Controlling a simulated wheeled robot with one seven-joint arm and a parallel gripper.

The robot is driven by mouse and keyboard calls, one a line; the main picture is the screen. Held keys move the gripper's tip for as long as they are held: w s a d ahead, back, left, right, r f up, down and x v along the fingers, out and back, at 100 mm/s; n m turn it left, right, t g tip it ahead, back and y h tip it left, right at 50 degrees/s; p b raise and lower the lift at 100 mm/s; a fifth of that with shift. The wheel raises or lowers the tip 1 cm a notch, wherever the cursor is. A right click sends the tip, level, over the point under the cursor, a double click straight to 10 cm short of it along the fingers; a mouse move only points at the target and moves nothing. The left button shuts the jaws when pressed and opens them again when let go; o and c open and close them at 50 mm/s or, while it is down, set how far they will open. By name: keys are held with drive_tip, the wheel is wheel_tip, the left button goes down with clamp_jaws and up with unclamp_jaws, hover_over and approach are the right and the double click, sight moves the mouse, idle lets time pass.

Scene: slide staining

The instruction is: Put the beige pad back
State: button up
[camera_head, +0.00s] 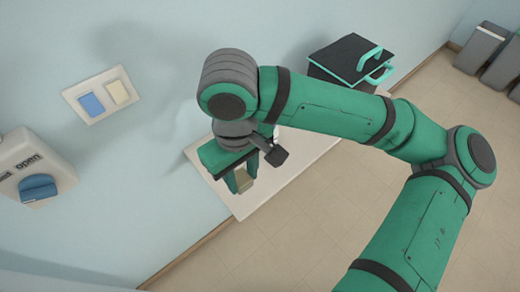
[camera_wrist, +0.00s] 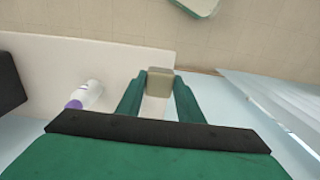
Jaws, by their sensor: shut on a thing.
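A small beige pad (camera_wrist: 160,79) is pinched between the fingertips of my gripper (camera_wrist: 160,84). In the head view the pad (camera_head: 244,180) shows between the green fingers of my gripper (camera_head: 242,182), above or near the left end of the white table. The gripper is shut on it. A pale wall plate (camera_head: 101,106) hangs on the wall at the left, apart from the gripper. It carries a blue pad (camera_head: 91,105) and, to its right, a cream rectangle (camera_head: 118,92); I cannot tell whether that is a pad or an empty place.
The white table (camera_head: 293,158) stands against the wall, with a black and teal case (camera_head: 345,59) at its far end. A white bottle with a purple end (camera_wrist: 84,95) shows in the wrist view. A dispenser with a blue knob (camera_head: 37,187) is on the wall. Grey bins (camera_head: 480,48) stand far right.

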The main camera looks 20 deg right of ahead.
drive_tip(key=w+d+f, duration=0.6)
drive_tip(key=w+f, duration=0.1)
drive_tip(key=shift+w+d, duration=0.1)
drive_tip(key=shift+d, duration=0.15)
drive_tip(key=shift+w+d+f, duration=0.3)
drive_tip(key=shift+w+f, duration=0.15)
drive_tip(key=shift+f, duration=0.2)
drive_tip(key=shift+w+d+f, duration=0.1)
drive_tip(key=shift+w+f, duration=0.05)
drive_tip(key=shift+f, duration=0.8)
drive_tip(key=shift+w+d+f, duration=0.1)
drive_tip(key=shift+w+f, duration=0.05)
drive_tip(key=shift+f, duration=0.75)
drive_tip(key=shift+a+f, duration=0.1)
drive_tip(key=shift+a, duration=0.05)
drive_tip(key=o, duration=0.8)
drive_tip(key=shift+f, duration=0.1)
drive_tip(key=o, duration=0.4)
drive_tip(key=shift+s+d, duration=0.15)
drive_tip(key=shift+d, duration=0.05)
